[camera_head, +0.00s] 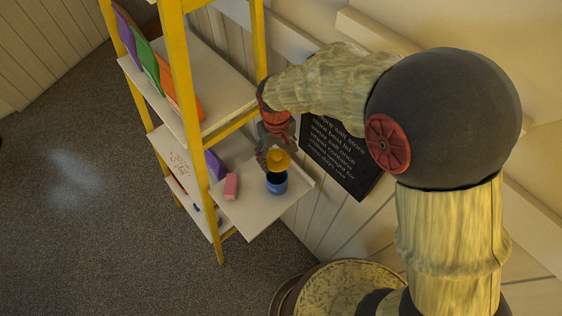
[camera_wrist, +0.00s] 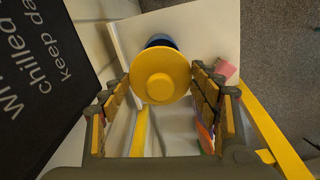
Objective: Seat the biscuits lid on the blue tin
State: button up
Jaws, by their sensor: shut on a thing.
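A yellow round lid (camera_head: 278,160), which I take to be the biscuits lid, is at my gripper (camera_head: 270,149). The wrist view shows the lid (camera_wrist: 160,72) face on, with a raised round middle, between the two fingers of my gripper (camera_wrist: 160,88). My gripper is shut on the lid. The blue tin (camera_head: 277,185) stands upright on a pale shelf board, with a dark open mouth. In the head view the lid shows just above and behind the tin's mouth, tilted. In the wrist view the lid hides most of the blue tin (camera_wrist: 160,41).
A pink block (camera_head: 231,186) lies left of the tin on the pale board (camera_head: 262,218). A yellow-framed shelf (camera_head: 178,80) stands at left, with colored items. A black sign (camera_head: 340,155) with white text is on the wall behind. The board's front right is clear.

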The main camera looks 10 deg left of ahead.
aim_at(277, 169)
jog(key=shift+s+a, duration=0.1)
jog(key=shift+a, duration=0.05)
jog(key=shift+f+b, duration=2.75)
jog(key=shift+f, duration=1.15)
jog(key=shift+f+b, duration=0.7)
jog(key=shift+f, duration=0.4)
jog(key=o, duration=0.7)
jog(key=shift+o, duration=0.4)
jog(key=o, duration=0.4)
jog(key=shift+c, duration=0.2)
jog(key=shift+o, duration=0.5)
